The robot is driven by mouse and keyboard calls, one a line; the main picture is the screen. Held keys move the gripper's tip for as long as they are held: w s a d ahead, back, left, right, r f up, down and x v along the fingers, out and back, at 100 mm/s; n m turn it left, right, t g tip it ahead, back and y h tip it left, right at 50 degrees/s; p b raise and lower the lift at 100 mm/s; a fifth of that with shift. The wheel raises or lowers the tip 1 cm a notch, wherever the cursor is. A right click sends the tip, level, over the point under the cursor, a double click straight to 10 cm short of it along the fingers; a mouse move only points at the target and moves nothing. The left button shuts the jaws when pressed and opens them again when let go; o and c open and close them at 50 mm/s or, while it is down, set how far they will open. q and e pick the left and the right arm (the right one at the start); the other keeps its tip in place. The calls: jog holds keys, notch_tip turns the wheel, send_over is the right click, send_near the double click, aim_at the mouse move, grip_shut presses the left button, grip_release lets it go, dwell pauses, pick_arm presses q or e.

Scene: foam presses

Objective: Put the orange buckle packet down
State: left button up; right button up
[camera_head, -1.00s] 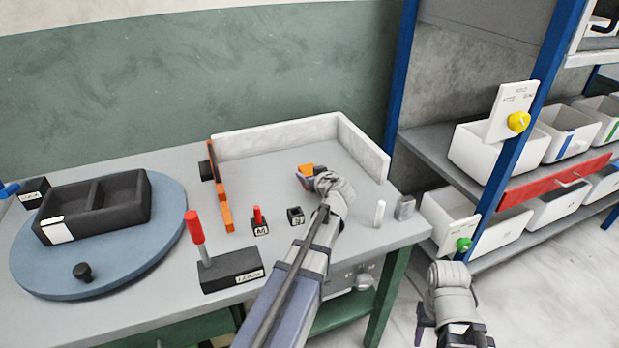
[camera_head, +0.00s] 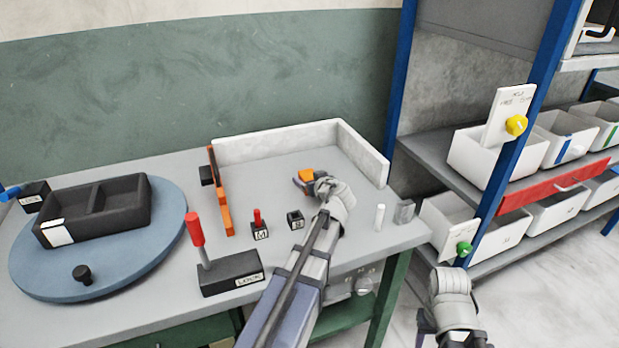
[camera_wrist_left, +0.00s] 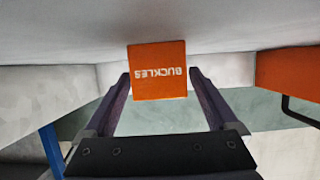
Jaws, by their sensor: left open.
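The orange buckle packet (camera_head: 306,175) is at the work table's back right, inside the low white corner wall. In the left wrist view it is an orange square (camera_wrist_left: 158,72) lettered "BUCKLES", against the grey table surface and between my left gripper's two fingers. My left gripper (camera_head: 309,184) is open around the packet, with a gap beside each finger in the left wrist view (camera_wrist_left: 158,95). In the head view the gripper partly hides the packet. My right gripper (camera_head: 424,328) is low at the right, off the table, its jaws unclear.
The low white wall (camera_head: 275,141) bounds the back and right. An orange upright frame (camera_head: 221,190) stands left of the packet. Small labelled blocks, a red-handled lever (camera_head: 197,235) and a white peg (camera_head: 379,217) stand towards the front. A blue turntable (camera_head: 160,235) carries a black tray.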

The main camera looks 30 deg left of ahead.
pick_arm(q)
jog(key=shift+s+d+f, duration=0.15)
jog(key=shift+s+f, duration=0.35)
jog(key=shift+s, duration=0.15)
pick_arm(e)
jog(key=shift+f, duration=0.25)
pick_arm(q)
jog(key=shift+r+p, duration=0.45)
jog(key=shift+p, duration=0.55)
jog(key=p+v, duration=0.1)
jog(key=v, duration=0.2)
jog(key=p+v, duration=0.2)
jog(key=v, duration=0.2)
jog(key=p+v, duration=0.1)
jog(key=v, duration=0.3)
jog(key=shift+w+d+r, duration=0.1)
jog(key=shift+w+r, duration=0.2)
jog(key=shift+w, duration=0.05)
pick_arm(e)
jog(key=r, duration=0.5)
jog(key=shift+w+a+r, duration=0.1)
jog(key=shift+w+r, duration=0.1)
jog(key=shift+r, duration=0.15)
